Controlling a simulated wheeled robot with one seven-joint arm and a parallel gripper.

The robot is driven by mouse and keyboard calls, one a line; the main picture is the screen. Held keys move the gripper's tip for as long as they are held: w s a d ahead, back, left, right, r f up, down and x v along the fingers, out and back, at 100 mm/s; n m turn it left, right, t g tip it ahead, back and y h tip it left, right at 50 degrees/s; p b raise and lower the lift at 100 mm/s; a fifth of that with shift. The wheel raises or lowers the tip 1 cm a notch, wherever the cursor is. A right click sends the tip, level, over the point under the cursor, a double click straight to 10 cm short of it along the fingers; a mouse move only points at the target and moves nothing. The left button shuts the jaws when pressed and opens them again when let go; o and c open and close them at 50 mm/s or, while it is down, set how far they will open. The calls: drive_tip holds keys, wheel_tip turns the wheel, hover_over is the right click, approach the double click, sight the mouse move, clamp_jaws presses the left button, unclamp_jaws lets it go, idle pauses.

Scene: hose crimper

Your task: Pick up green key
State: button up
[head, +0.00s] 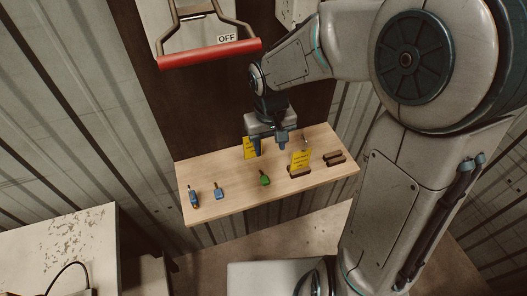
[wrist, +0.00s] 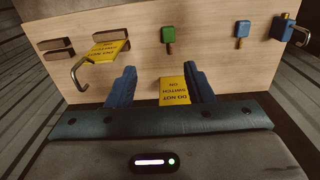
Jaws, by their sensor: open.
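The green key (head: 264,179) lies on the wooden shelf, near its middle. It also shows in the wrist view (wrist: 168,34), above and between my fingers. My gripper (head: 271,149) is over the back of the shelf, open, with its two blue fingers apart. In the wrist view my gripper (wrist: 160,85) has a yellow tag (wrist: 174,91) showing between its fingers. The green key is apart from the fingers.
Another yellow tag (head: 300,159) and dark brown blocks (head: 334,159) are at the right. A red-handled lever (head: 210,53) is on the wall above.

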hover_over(264, 178)
drive_tip(key=f, duration=0.8)
drive_tip(key=shift+w+d+f, duration=0.15)
drive_tip(key=shift+d+f, duration=0.05)
drive_tip(key=shift+f, duration=0.2)
drive_tip(key=shift+a+f+p, duration=0.2)
drive_tip(key=shift+f+p, duration=0.2)
drive_tip(key=shift+f, duration=2.2)
clamp_jaws()
